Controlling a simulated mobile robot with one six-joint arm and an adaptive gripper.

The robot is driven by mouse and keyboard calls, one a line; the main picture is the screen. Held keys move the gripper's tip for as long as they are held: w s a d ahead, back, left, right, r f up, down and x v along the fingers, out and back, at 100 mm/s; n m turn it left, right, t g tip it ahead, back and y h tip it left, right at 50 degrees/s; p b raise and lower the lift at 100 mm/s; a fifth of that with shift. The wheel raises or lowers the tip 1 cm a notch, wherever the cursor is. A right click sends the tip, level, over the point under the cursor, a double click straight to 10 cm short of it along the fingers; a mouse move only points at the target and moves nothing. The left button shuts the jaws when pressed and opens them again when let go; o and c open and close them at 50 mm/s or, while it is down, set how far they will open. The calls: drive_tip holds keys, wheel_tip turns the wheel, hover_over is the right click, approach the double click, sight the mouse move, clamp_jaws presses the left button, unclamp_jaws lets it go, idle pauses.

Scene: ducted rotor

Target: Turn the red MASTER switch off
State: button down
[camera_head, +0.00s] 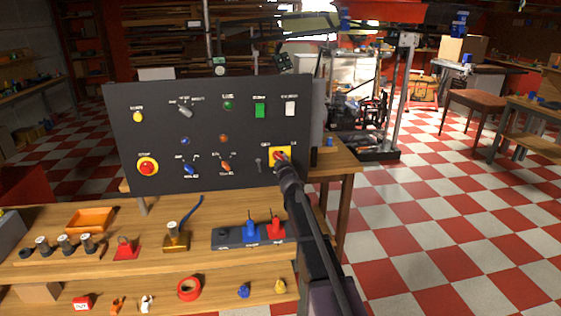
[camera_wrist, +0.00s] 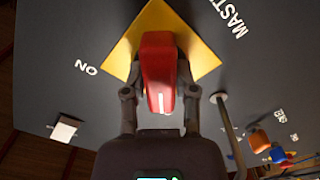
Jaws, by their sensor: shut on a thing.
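The red MASTER switch (camera_head: 279,155) sits on a yellow plate (camera_head: 272,151) at the lower right of the dark control panel (camera_head: 205,130). In the wrist view the red handle (camera_wrist: 160,70) stands in front of the yellow diamond-shaped plate (camera_wrist: 193,38), with a white line near its lower end. My gripper (camera_head: 284,163) is at the switch, and its two fingers (camera_wrist: 160,98) are shut on the handle's sides. The MASTER lettering is to the right of the plate and the ON lettering to the left in the wrist view. My gripper hides part of the switch in the head view.
A thin metal lever (camera_wrist: 229,132) stands close beside my gripper. Blue (camera_head: 190,168) and orange (camera_head: 226,166) selector knobs and a red push button (camera_head: 147,167) are farther left on the panel. Red and blue plugs sit in a dark block (camera_head: 226,237) on the wooden bench below.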

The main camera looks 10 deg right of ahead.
drive_tip(key=shift+w, duration=0.1)
idle(0.3)
drive_tip(key=shift+c, duration=2)
unclamp_jaws()
drive_tip(key=s, duration=1.2)
